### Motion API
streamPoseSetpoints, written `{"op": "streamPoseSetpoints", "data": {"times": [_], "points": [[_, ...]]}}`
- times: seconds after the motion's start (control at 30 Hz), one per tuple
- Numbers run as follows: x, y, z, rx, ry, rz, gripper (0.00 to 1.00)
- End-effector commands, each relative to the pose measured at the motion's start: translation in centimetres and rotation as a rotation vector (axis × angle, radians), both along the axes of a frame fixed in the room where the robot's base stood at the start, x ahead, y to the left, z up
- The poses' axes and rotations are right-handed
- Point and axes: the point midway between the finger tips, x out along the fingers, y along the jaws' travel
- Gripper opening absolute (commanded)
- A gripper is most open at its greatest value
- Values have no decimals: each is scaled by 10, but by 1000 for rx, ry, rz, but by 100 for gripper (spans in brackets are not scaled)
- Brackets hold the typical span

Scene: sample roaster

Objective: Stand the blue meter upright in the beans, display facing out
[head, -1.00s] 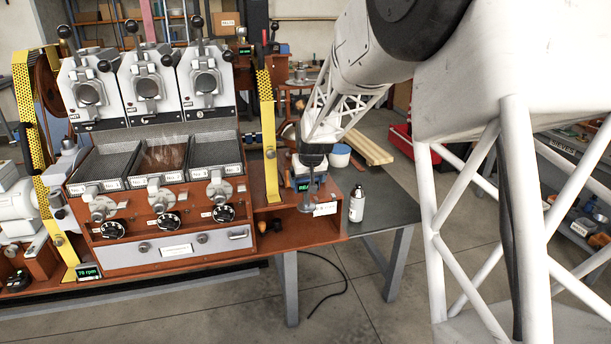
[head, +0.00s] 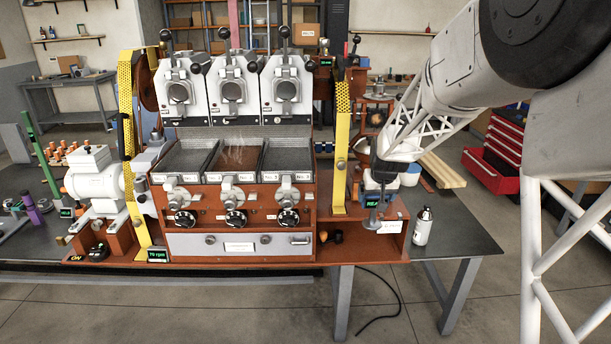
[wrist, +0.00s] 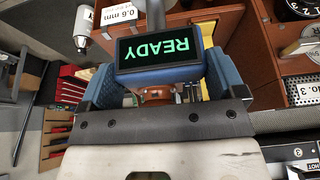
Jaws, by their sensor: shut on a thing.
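The blue meter (wrist: 160,68) has a black display with green READY text, which appears upside down in the wrist view. My gripper (wrist: 162,88) is shut on it, with a blue pad on each side. In the head view the meter (head: 372,198) hangs below my gripper (head: 381,178) at the roaster's right end, in front of the open wooden compartment. A grey stem with a wider foot points down from it. The brown beans (head: 229,156) lie in the middle of three trays, with faint steam above. The meter is to the right of the beans and apart from them.
A yellow perforated upright (head: 341,150) stands between the trays and my gripper. Levers and knobs (head: 235,219) line the roaster's front. A white bottle (head: 422,226) stands on the table right of the compartment. A red tool chest (head: 497,150) stands behind at right.

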Motion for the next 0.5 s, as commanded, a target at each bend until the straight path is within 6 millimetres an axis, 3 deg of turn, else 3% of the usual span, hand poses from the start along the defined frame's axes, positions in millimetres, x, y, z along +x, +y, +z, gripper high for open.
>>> {"op": "streamPoseSetpoints", "data": {"times": [0.23, 0.5], "points": [[11, 8, 7, 1, -1, 1, 38], [43, 31, 28, 1, -1, 4, 38]]}}
